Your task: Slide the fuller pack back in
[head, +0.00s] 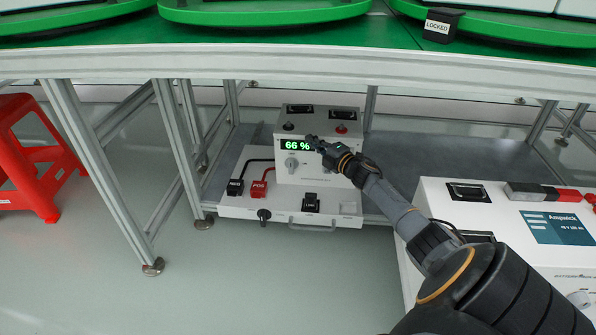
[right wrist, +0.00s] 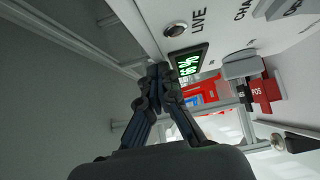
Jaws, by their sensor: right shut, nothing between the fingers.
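A white pack (head: 318,168) stands on a low white tray (head: 235,207) on the shelf under the table. Its green display reads 66 %; the display (right wrist: 188,64) also shows in the right wrist view, beside a button marked LIVE (right wrist: 175,29). A black NEG plug (head: 235,187) and a red POS plug (head: 258,189) sit at the tray's left, with cables running to the pack. My right gripper (head: 312,142) is shut and empty, its fingertips at the pack's front beside the display; I cannot tell if they touch. It also fills the right wrist view's middle (right wrist: 160,72). My left gripper is not in view.
Table legs (head: 105,175) flank the shelf (head: 410,150). A red stool (head: 35,160) is at far left. Green turntables (head: 265,12) are above, one tagged LOCKED (head: 440,26).

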